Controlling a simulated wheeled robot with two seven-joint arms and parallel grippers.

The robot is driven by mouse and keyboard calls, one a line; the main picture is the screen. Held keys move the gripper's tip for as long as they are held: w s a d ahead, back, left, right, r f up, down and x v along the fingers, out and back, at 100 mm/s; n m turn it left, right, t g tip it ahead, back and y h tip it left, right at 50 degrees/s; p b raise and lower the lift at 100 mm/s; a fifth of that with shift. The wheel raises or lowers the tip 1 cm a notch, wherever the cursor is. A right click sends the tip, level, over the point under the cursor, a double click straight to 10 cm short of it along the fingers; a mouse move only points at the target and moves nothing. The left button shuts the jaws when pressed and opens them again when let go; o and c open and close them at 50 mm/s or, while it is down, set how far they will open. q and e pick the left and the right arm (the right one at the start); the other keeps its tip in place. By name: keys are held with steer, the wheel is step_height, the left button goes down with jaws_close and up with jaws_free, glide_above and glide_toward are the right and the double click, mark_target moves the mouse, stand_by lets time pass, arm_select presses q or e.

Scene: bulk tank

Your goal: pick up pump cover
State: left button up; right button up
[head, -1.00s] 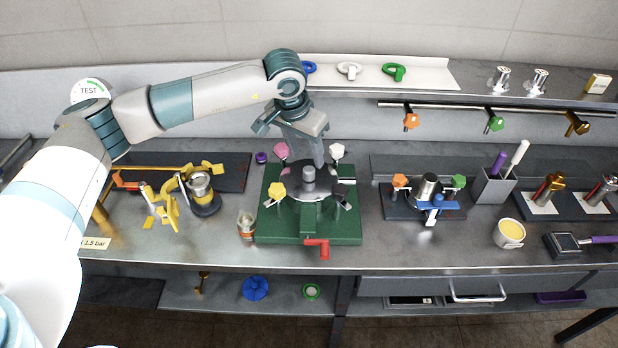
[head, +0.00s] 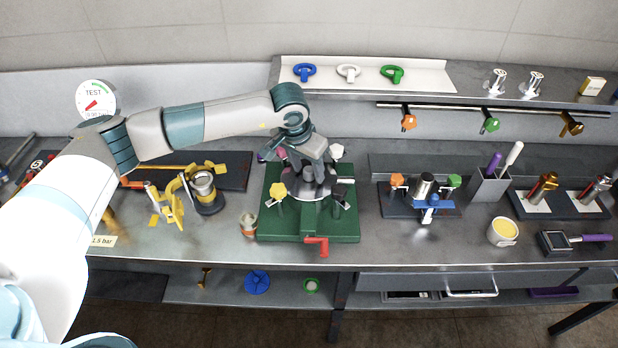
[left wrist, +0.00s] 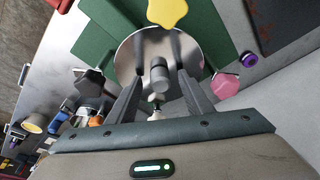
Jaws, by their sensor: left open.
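The pump cover looks to be the round metal disc (head: 300,194) with a grey knob, on the green base (head: 268,232). In the left wrist view the disc (left wrist: 190,62) and its upright grey knob (left wrist: 159,76) show clearly. My left gripper (head: 318,182) is open and points down over the disc. In the left wrist view its fingers (left wrist: 158,48) stand on either side of the knob, with gaps between. The head view hides part of the disc and knob behind the gripper. My right gripper is not in view.
Pink (left wrist: 226,84), yellow (head: 278,190), white (head: 337,151) and black star knobs stand close around the disc. A red handle (head: 317,243) sticks out at the front of the base.

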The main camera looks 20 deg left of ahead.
mark_target(308, 170)
arm_select(q)
jaws_close()
steer(key=shift+w+r, duration=0.1)
steer(key=shift+r+b, duration=0.5)
steer(key=shift+r, duration=0.05)
step_height(308, 170, up, 7)
steer(key=b, duration=0.3)
steer(key=shift+r, duration=0.2)
steer(key=shift+r+b, duration=0.4)
steer(key=shift+r, duration=0.3)
